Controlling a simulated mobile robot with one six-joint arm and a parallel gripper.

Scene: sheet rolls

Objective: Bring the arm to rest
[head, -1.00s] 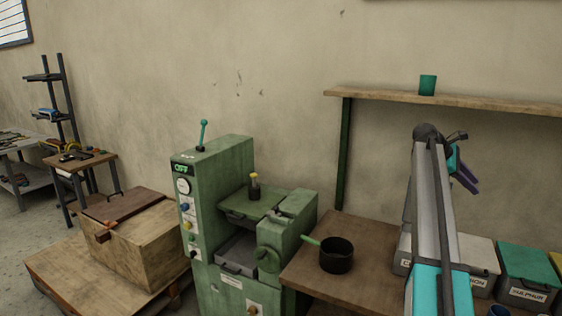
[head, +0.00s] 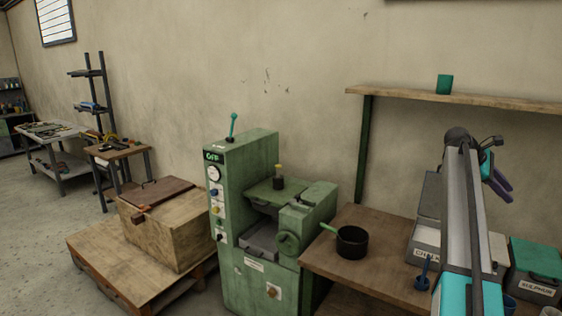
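My gripper (head: 497,180) shows at the right of the head view, partly behind my own raised arm. Its purple fingers point down and to the right, above the bins on the bench. I cannot make out the gap between the fingertips or anything held in them. My arm stands upright in front of the wooden bench (head: 370,278) and hides part of it.
A green machine (head: 240,190) marked OFF stands at the centre. A black pot (head: 352,242), a blue scoop (head: 424,272) and labelled bins, one a sulphur bin (head: 538,262), sit on the bench. A shelf (head: 410,94) holds a green cup (head: 444,84). A wooden box (head: 165,235) lies left.

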